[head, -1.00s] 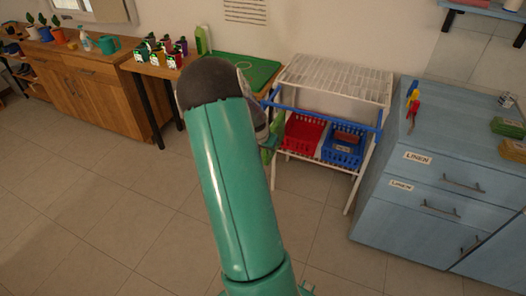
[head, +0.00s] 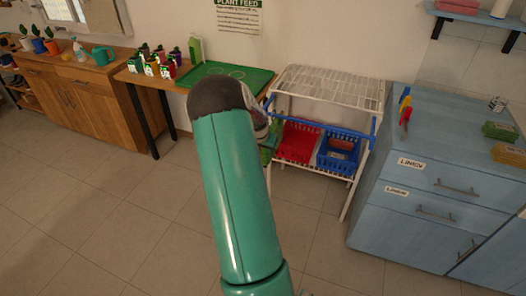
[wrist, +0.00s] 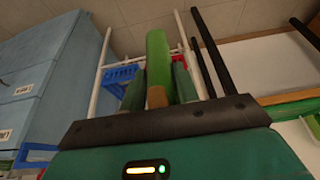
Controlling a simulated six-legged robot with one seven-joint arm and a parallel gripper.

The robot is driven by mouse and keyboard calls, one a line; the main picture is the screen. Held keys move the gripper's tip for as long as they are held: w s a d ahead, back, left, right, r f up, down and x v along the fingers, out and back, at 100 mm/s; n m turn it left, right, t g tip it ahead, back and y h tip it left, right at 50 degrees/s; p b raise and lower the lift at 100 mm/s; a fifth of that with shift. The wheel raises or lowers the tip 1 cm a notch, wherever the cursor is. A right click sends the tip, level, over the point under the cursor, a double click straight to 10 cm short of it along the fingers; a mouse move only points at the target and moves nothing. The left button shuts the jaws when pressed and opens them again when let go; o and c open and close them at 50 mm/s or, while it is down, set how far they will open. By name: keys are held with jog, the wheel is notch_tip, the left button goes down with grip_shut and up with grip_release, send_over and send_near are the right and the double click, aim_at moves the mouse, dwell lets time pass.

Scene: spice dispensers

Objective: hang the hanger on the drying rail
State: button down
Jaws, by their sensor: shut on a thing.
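In the wrist view my gripper (wrist: 158,76) is shut on a bright green bar, the hanger (wrist: 158,52), with a tan patch at its near end. Only part of the hanger shows, and its hook cannot be made out. In the head view my arm hides most of the gripper; some green (head: 267,152) shows beside it, in front of the rack's left side. The drying rail (head: 318,124) looks like the blue bar across the front of the white rack (head: 330,86). I cannot tell whether the hanger touches it.
A red basket (head: 299,143) and a blue basket (head: 338,152) sit under the rail. A blue cabinet (head: 430,170) stands close to the rack's right. A table with a green tray (head: 232,75) stands to its left. The tiled floor in front is open.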

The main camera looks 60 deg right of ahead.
jog(key=shift+w+d+f, duration=0.1)
jog(key=shift+w+d, duration=0.05)
jog(key=shift+d, duration=0.95)
jog(key=shift+f, duration=0.5)
jog(key=shift+x, duration=0.85)
jog(key=shift+d+r, duration=0.1)
jog(key=c, duration=1)
grip_release()
jog(key=shift+o, duration=0.2)
jog(key=v, duration=1.3)
jog(key=shift+r, duration=0.35)
jog(key=shift+w, duration=0.1)
